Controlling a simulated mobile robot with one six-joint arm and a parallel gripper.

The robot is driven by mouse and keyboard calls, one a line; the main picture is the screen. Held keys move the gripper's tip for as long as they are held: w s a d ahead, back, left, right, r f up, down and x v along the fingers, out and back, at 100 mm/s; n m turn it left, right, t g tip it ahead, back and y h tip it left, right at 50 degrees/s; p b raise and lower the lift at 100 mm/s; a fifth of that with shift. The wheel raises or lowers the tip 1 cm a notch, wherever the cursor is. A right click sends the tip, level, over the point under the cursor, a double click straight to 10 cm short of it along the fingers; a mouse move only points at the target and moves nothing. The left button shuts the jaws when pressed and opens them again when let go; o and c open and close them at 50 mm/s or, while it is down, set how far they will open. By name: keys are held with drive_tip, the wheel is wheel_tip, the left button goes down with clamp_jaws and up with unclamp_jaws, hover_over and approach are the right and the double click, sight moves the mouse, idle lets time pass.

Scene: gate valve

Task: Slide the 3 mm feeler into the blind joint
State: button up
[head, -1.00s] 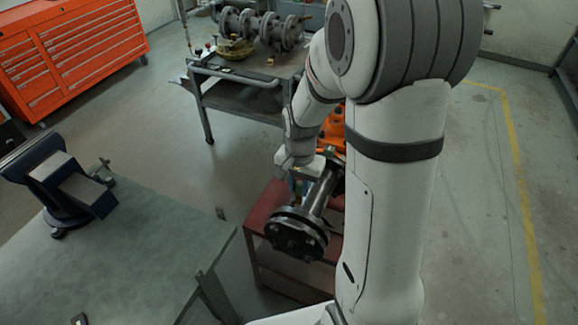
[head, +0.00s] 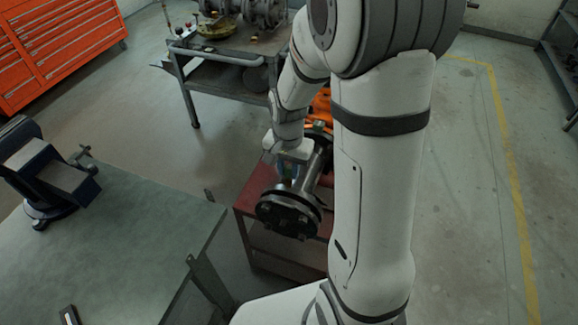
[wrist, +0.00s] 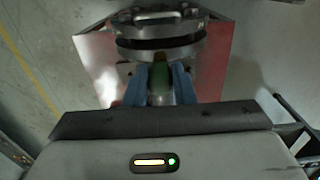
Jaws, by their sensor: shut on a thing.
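The feeler (wrist: 160,84) shows in the wrist view as a narrow green piece with a brownish far end. My gripper (wrist: 159,76) has its two blue fingers closed on either side of it. The blind joint (wrist: 160,44) is a dark gap between two round metal flanges just beyond the fingertips. The feeler points toward the flanges, and I cannot tell whether its tip touches them or enters the gap. In the head view, my gripper (head: 288,172) is at the pipe behind the bolted blind joint (head: 288,211); the feeler is too small to make out there.
The flanged pipe lies on a red stand (head: 250,208). A green-topped bench (head: 120,245) with a blue vise (head: 45,170) is at the left. A cart (head: 225,70) with valve parts stands behind, and an orange tool cabinet (head: 60,45) is at the back left. Floor is clear at the right.

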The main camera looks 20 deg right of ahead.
sight(288, 187)
drive_tip(key=shift+f+b, duration=0.55)
drive_tip(key=shift+f, duration=0.5)
wheel_tip(288, 187, down, 6)
drive_tip(key=b, duration=0.5)
drive_tip(key=shift+f+b, duration=0.2)
drive_tip(key=shift+b, duration=0.2)
idle(2.7)
drive_tip(key=o, duration=1)
drive_tip(key=shift+o, duration=0.2)
drive_tip(key=shift+r, duration=0.15)
wheel_tip(288, 187, up, 7)
drive_tip(key=shift+r, duration=0.35)
